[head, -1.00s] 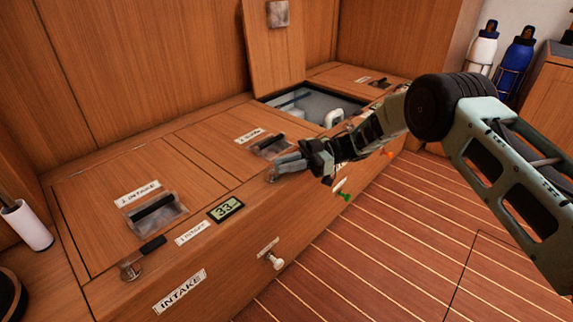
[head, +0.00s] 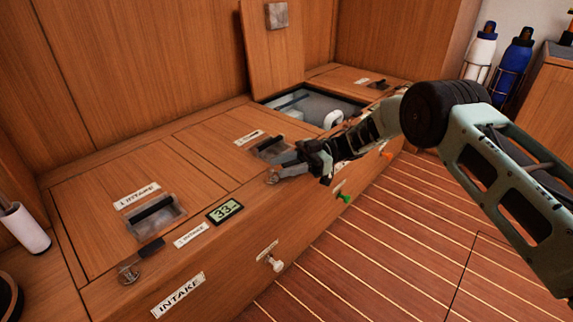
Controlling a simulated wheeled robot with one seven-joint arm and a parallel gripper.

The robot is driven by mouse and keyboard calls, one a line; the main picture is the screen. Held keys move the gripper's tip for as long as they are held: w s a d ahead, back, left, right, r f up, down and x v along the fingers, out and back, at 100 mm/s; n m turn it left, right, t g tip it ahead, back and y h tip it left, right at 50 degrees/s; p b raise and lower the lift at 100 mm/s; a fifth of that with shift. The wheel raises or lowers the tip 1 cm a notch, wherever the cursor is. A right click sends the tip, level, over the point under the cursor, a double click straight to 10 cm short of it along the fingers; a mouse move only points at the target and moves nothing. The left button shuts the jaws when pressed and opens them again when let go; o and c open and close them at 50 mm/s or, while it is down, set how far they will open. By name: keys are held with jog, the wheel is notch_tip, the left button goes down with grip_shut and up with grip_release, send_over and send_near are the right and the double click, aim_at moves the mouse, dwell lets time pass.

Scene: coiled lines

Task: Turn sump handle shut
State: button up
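My gripper (head: 282,166) is at the front edge of the wooden bench top, beside a small round metal fitting (head: 272,178). The fitting resembles the base of the black-levered handle (head: 150,248) farther left. Any lever on the fitting beside my gripper is hidden by the fingers. I cannot tell whether the fingers touch or grip it. A recessed hatch latch (head: 270,149) lies just behind the fingers, with a white label (head: 248,138) too small to read surely.
The left hatch has an intake label (head: 137,195) and a latch (head: 153,210). A display (head: 225,211) reads 33. An open compartment (head: 350,101) lies behind my arm, its lid (head: 272,65) upright. White (head: 270,263) and green (head: 345,198) knobs protrude from the front. Floor space (head: 400,240) is clear.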

jog(key=shift+d, duration=0.15)
jog(key=p+v, duration=0.2)
jog(key=v, duration=1.5)
jog(key=shift+w+p, duration=0.15)
jog(key=shift+p, duration=0.15)
